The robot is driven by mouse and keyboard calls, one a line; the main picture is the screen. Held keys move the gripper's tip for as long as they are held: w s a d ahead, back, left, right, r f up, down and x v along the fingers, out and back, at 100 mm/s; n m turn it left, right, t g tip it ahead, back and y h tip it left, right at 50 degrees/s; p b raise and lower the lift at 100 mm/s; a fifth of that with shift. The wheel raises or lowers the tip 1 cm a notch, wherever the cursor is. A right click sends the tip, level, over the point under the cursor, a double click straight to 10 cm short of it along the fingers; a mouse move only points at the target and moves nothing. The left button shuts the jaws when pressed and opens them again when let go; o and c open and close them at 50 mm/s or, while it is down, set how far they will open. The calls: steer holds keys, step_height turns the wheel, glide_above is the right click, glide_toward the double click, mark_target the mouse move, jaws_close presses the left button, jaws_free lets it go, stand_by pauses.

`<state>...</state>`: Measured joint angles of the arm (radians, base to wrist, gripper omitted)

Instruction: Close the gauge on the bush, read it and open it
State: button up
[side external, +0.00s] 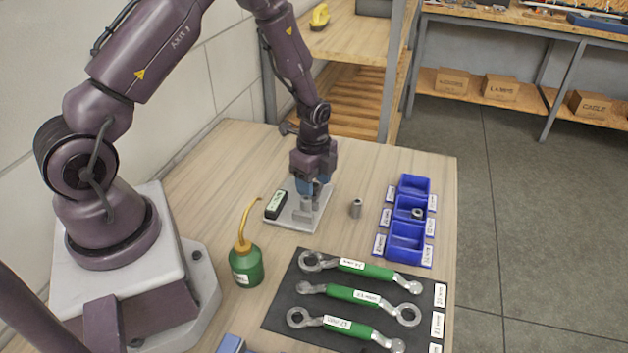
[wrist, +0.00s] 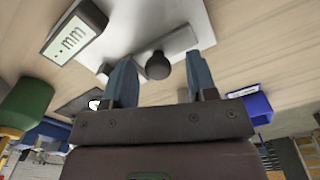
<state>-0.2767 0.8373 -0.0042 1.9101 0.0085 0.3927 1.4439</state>
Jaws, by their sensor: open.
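The gauge is a pale plate (side external: 295,222) on the bench with a black display box (side external: 276,204) at its left. In the wrist view the display (wrist: 75,38) shows dashes and "mm", no clear number. My gripper (side external: 311,200) is down over the gauge, fingers pointing at the plate. In the wrist view my gripper (wrist: 160,66) is open, with a dark round knob (wrist: 157,66) between its fingers, apparently ungripped. Whether anything sits between the gauge's jaws is hidden.
Blue labelled bins (side external: 406,240) stand at the right; the middle one holds a small metal part (side external: 417,213). A green oil can (side external: 245,262) stands front left of the gauge. Green-handled spanners lie on a dark mat (side external: 285,310) in front.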

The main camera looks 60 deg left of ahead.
step_height(320, 180, up, 13)
stand_by(0.5)
